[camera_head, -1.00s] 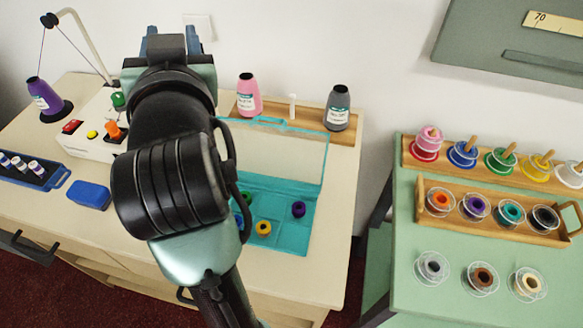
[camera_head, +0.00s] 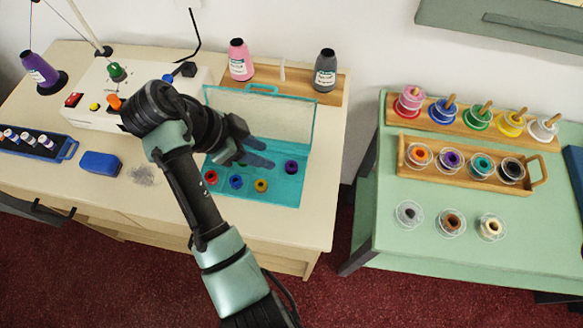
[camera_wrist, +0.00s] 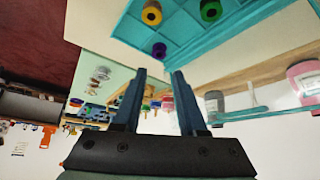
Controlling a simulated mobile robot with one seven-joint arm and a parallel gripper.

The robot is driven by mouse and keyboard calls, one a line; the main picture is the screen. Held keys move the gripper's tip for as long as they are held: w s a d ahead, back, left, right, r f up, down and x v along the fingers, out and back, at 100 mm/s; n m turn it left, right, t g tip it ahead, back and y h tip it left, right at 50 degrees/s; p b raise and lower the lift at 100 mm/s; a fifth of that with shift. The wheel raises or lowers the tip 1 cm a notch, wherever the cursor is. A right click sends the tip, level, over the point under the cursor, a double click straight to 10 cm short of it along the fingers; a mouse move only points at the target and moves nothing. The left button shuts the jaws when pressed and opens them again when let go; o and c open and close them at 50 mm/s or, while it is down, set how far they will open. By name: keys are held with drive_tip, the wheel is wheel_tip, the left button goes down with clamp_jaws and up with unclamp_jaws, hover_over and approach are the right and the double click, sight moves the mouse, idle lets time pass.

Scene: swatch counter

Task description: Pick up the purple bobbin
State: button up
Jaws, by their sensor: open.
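A small purple bobbin (camera_head: 291,167) sits in the right part of the open teal case (camera_head: 288,195). It also shows in the wrist view (camera_wrist: 159,49), just beyond my fingertips. My gripper (camera_head: 266,153) is open and empty, reaching over the case from the left, with its fingers pointing toward the purple bobbin but apart from it. In the wrist view my gripper (camera_wrist: 160,71) has a clear gap between its fingers. Another purple-cored bobbin (camera_head: 450,160) with clear flanges stands in the wooden tray on the green table.
Red (camera_head: 210,177), blue (camera_head: 236,182) and yellow (camera_head: 261,185) bobbins sit in the case; a green one (camera_wrist: 211,10) shows in the wrist view. The raised lid (camera_head: 265,118) stands behind my gripper. Pink (camera_head: 239,61) and grey (camera_head: 325,71) thread cones stand behind it.

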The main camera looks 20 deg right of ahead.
sight(294, 167)
drive_tip(key=p+x, duration=0.1)
drive_tip(key=x, duration=0.9)
drive_tip(key=shift+r, duration=0.1)
clamp_jaws()
